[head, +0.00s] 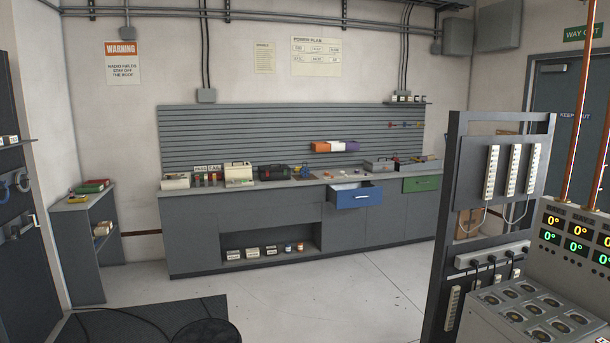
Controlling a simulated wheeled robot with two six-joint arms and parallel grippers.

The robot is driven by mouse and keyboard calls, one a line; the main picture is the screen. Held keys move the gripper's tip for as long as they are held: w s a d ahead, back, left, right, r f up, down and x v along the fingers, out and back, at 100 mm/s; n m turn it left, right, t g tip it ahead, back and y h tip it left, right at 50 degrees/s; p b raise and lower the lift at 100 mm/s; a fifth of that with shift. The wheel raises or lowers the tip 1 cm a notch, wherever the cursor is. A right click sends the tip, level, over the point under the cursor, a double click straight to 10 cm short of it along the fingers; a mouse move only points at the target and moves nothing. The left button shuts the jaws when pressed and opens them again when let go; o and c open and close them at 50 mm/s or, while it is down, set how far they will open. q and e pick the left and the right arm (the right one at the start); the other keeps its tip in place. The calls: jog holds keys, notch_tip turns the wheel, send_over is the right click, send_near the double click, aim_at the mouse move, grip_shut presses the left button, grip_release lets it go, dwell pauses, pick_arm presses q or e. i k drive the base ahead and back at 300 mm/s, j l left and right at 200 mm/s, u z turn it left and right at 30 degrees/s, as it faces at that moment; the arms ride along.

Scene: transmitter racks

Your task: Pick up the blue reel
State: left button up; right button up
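I cannot pick out a blue reel with certainty. A bluish ring-shaped coil (22,182) hangs on the dark rack at the left edge, beside a grey one. Small items too tiny to name lie on the long grey workbench (200,225) at the back wall. A blue drawer (361,198) in the bench front is pulled open, and its contents are too small to tell. Neither of my grippers is in view.
A low grey shelf unit (77,262) stands at left. A dark rack frame (447,215) and a console with lit displays (568,235) stand at right. A dark mat (140,322) lies in front at left. The pale floor (310,295) between is clear.

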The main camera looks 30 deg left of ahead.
aim_at(304, 170)
jog(key=i+j+u, duration=0.35)
jog(key=i, duration=0.25)
jog(key=i+j+u, duration=0.1)
jog(key=i+u, duration=0.25)
jog(key=i, duration=0.25)
jog(key=i+l+u, duration=0.15)
jog(key=i, duration=1.65)
jog(key=i+j+u, duration=0.1)
jog(key=i+u, duration=0.2)
jog(key=i, duration=0.6)
jog(key=i+l+u, duration=0.15)
jog(key=i+u, duration=0.2)
jog(key=i, duration=0.6)
jog(key=i+j+z, duration=0.25)
jog(key=i, duration=0.3)
jog(key=i+j+z, duration=0.25)
jog(key=i, duration=0.35)
jog(key=i+j+z, duration=0.25)
jog(key=i+j, duration=0.2)
jog(key=i+j+z, duration=0.3)
jog(key=j, duration=0.3)
jog(key=i+j+z, duration=0.35)
jog(key=j, duration=0.35)
